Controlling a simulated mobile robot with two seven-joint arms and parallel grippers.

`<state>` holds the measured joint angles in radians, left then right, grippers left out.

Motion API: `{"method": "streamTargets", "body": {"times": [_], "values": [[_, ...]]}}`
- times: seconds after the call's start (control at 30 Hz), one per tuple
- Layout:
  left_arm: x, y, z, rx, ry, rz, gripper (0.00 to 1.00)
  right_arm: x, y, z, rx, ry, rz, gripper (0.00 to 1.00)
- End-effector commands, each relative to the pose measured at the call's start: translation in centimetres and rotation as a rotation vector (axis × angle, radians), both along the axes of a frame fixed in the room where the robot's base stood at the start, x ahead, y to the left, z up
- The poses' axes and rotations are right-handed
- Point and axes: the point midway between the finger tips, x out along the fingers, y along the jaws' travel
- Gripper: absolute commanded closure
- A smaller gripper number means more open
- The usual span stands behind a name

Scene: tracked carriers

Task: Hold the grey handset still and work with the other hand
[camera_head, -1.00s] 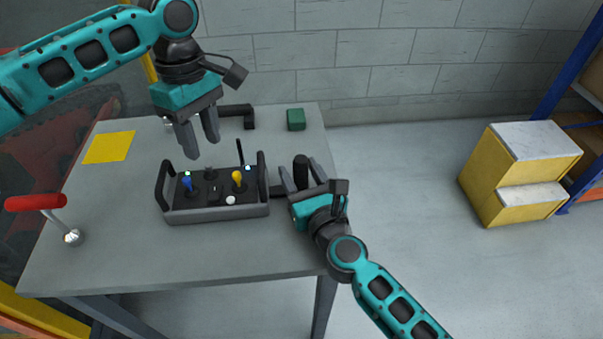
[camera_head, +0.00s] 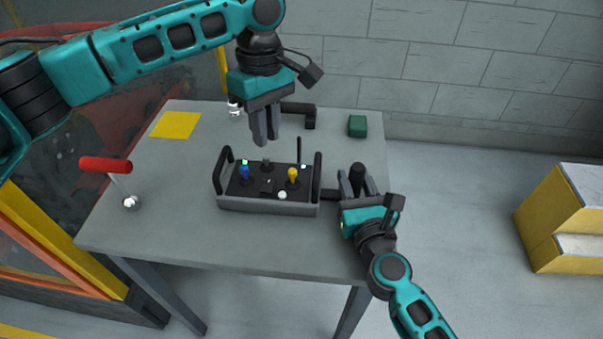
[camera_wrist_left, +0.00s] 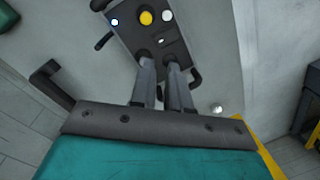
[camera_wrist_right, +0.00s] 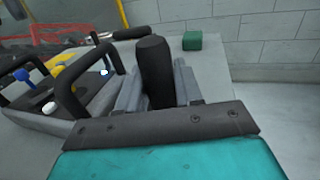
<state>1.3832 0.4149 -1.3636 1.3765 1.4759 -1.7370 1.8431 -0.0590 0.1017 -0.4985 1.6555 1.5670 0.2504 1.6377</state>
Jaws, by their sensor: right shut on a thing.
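The grey handset (camera_head: 268,206) sits flat on the table, with a black panel, a blue lever (camera_head: 244,173), a yellow lever (camera_head: 292,176), a white button (camera_head: 282,195) and black side handles. A black upright grip (camera_head: 358,172) stands at its right side, on a short black bar. My right gripper (camera_head: 357,186) is shut on this grip; the right wrist view shows the grip (camera_wrist_right: 155,70) between the fingers. My left gripper (camera_head: 267,140) points down over the back of the panel, its fingers close together with a narrow gap. In the left wrist view its fingertips (camera_wrist_left: 161,66) partly hide the panel.
A red-handled lever (camera_head: 106,165) stands at the table's left edge. A yellow sheet (camera_head: 175,125), a black bracket (camera_head: 300,108) and a green block (camera_head: 357,126) lie toward the back. Yellow boxes (camera_head: 555,210) stand on the floor at right. The front of the table is clear.

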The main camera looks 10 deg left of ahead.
Motion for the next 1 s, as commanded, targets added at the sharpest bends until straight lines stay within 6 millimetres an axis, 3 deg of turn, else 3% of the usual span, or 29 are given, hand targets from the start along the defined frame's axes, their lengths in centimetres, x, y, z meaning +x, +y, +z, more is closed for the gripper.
{"method": "streamTargets", "body": {"times": [0.17, 0.4, 0.6, 1.0], "values": [[-0.4, -0.2, 1.2, -0.026, 0.001, -0.189, 1.0, 0.0, 0.0, -0.1, -0.001, 0.001, 0.0, 1.0], [-1.1, -0.4, 3.6, -0.077, 0.002, -0.597, 1.0, 0.0, 0.0, -0.1, -0.001, 0.001, 0.0, 1.0], [-1.5, -0.3, 4.9, -0.104, 0.0, -0.829, 1.0, 0.0, 0.0, -0.1, -0.001, 0.001, 0.0, 1.0], [-1.7, -0.3, 5.3, -0.111, 0.001, -0.9, 1.0, 0.0, 0.0, -0.1, -0.001, 0.001, 0.0, 1.0]]}}
